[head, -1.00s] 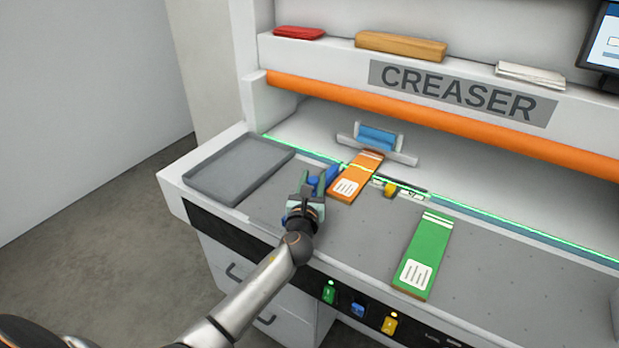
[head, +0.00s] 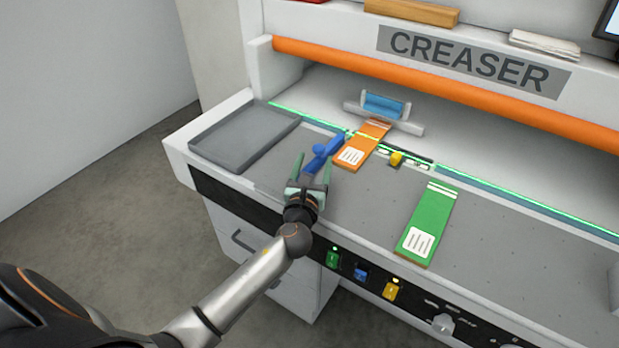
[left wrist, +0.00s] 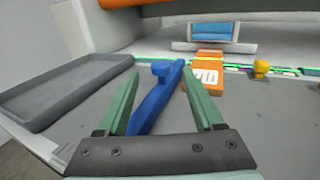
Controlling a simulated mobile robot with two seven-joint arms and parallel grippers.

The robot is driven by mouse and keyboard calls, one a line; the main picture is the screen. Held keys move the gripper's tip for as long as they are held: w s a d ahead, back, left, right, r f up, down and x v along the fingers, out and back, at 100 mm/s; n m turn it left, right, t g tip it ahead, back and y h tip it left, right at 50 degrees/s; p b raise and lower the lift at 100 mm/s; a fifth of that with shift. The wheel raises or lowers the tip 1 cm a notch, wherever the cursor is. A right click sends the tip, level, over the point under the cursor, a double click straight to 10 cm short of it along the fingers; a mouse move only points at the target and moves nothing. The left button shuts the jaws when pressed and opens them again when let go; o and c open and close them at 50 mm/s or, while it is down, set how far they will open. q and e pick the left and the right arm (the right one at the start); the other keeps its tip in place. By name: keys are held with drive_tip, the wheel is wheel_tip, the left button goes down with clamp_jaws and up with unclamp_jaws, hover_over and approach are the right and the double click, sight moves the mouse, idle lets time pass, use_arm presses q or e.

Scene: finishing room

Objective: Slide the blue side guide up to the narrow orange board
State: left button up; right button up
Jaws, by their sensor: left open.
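The blue side guide (head: 322,156) lies on the grey bed, just left of the narrow orange board (head: 362,146). In the left wrist view the guide (left wrist: 158,100) runs away from me with its knob on top, and its far end is close to the left edge of the orange board (left wrist: 204,77). I cannot tell whether they touch. My left gripper (head: 313,168) is open at the guide's near end. In the left wrist view its fingers (left wrist: 160,95) stand apart on either side of the guide, with gaps. My right gripper is not in view.
An empty grey tray (head: 240,137) is at the left. A yellow knob (head: 396,159) sits right of the orange board, and a wider green board (head: 429,225) lies farther right. A blue block in a grey holder (head: 384,106) stands behind. Buttons line the front panel.

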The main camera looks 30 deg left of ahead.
use_arm(q)
drive_tip(key=v, duration=0.6)
drive_tip(key=shift+s, duration=0.25)
drive_tip(key=shift+f, duration=0.1)
